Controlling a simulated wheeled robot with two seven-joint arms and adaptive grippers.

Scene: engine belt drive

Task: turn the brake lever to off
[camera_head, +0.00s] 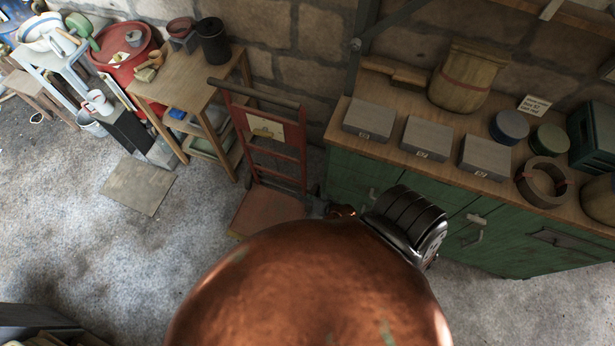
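I cannot make out a brake lever in the head view. A large rounded copper surface (310,285) fills the bottom middle, close to the camera, and hides what lies behind it. A black ribbed and silver part, which I take for my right gripper (408,222), shows at the upper right edge of the copper surface. Its fingers cannot be told apart, so I cannot tell whether it is open or shut. I see nothing held in it. My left gripper is not in view.
A green workbench (350,172) with grey blocks, tins and a bucket stands along the wall at right. A red hand truck (272,150) stands left of it. A wooden table (180,85) and a red drum (122,55) are further left. The left floor is mostly clear.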

